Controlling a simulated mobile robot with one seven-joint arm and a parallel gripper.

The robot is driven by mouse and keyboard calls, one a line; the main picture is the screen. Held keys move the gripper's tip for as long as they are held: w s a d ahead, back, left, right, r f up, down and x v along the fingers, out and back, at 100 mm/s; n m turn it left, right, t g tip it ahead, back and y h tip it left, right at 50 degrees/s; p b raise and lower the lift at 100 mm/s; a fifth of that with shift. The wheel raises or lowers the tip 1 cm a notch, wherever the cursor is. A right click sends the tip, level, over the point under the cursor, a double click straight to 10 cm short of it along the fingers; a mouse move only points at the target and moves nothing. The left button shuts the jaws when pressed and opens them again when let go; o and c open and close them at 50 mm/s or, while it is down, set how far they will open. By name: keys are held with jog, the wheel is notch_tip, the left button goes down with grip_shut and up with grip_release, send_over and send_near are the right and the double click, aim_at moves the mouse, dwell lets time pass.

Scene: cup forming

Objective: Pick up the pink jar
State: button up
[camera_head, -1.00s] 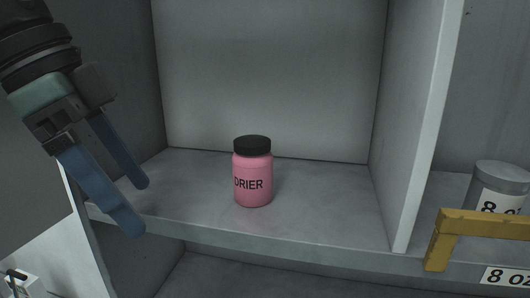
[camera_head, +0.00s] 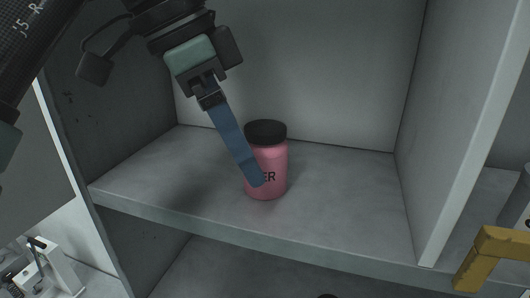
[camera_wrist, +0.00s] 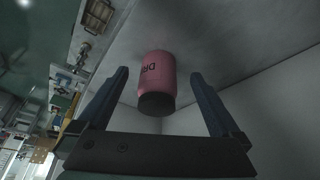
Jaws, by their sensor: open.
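The pink jar (camera_head: 277,180) with a black lid stands upright on the shelf (camera_head: 160,190) inside a grey cubby. My gripper (camera_head: 257,180) reaches down from the upper left, and only one finger shows clearly there. In the wrist view the jar (camera_wrist: 158,75) lies between and a little beyond the two spread blue fingers of my gripper (camera_wrist: 160,73), with gaps on both sides. The jaws are open and empty.
A grey upright divider (camera_head: 465,130) stands right of the jar, and the cubby's left wall (camera_head: 125,90) is behind my arm. A yellow bracket (camera_head: 490,250) is at the lower right beside a partly seen grey can. Shelf room is free around the jar.

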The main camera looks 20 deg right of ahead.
aim_at(261, 127)
jog(key=d, duration=0.2)
jog(key=d+f+p, duration=0.1)
jog(key=shift+s+d, duration=0.15)
jog(key=shift+d, duration=0.2)
jog(key=shift+d+f+p, duration=0.2)
jog(key=shift+f+p, duration=0.15)
jog(key=shift+p, duration=0.05)
jog(key=shift+f, duration=0.5)
jog(key=c, duration=1.4)
jog(key=shift+c, duration=0.4)
jog(key=shift+r, duration=0.1)
